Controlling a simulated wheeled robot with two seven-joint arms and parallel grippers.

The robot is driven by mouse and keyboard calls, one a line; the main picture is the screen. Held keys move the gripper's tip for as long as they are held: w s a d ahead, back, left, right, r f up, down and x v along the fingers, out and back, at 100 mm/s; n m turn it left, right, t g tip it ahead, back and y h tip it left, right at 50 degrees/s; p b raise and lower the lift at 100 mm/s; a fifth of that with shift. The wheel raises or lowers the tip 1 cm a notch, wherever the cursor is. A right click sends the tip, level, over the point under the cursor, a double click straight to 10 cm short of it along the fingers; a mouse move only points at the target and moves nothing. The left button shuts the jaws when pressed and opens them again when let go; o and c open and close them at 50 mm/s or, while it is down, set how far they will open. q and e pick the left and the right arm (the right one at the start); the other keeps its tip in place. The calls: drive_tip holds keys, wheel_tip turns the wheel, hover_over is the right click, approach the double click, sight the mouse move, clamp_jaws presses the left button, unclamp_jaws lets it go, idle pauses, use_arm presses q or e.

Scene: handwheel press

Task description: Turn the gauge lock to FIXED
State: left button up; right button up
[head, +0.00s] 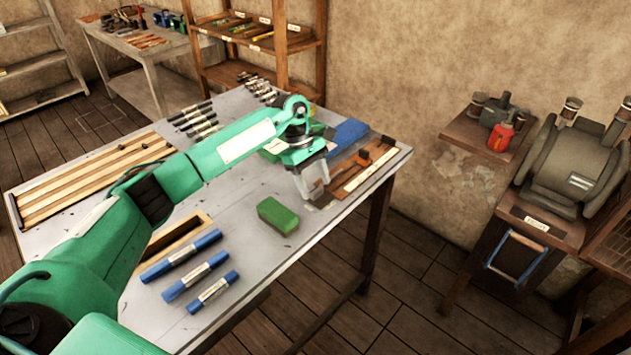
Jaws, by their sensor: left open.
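I cannot make out a gauge lock or a FIXED marking at this size. A wooden board (378,168) with a darker reddish-brown wooden piece (361,160) on it lies at the right end of the workbench (262,255); I cannot tell whether this is the gauge. My left gripper (314,195) points down just left of the board, close to the bench top, open with nothing seen between its fingers. It hides a little of the bench there. My right gripper is not in view.
A green block (278,215) and several blue bars (197,275) lie on the near bench. A slatted wooden rack (90,180) is at left, a blue item (349,132) behind the gripper. A grinder-like machine (570,165) stands at right beyond open floor.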

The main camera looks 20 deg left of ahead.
use_arm(q)
drive_tip(key=shift+d+f, duration=0.15)
drive_tip(key=shift+f, duration=0.35)
drive_tip(key=shift+s, duration=0.1)
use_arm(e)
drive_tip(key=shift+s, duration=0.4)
use_arm(q)
drive_tip(key=c, duration=1)
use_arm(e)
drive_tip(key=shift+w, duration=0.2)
use_arm(q)
drive_tip(key=shift+f, duration=0.1)
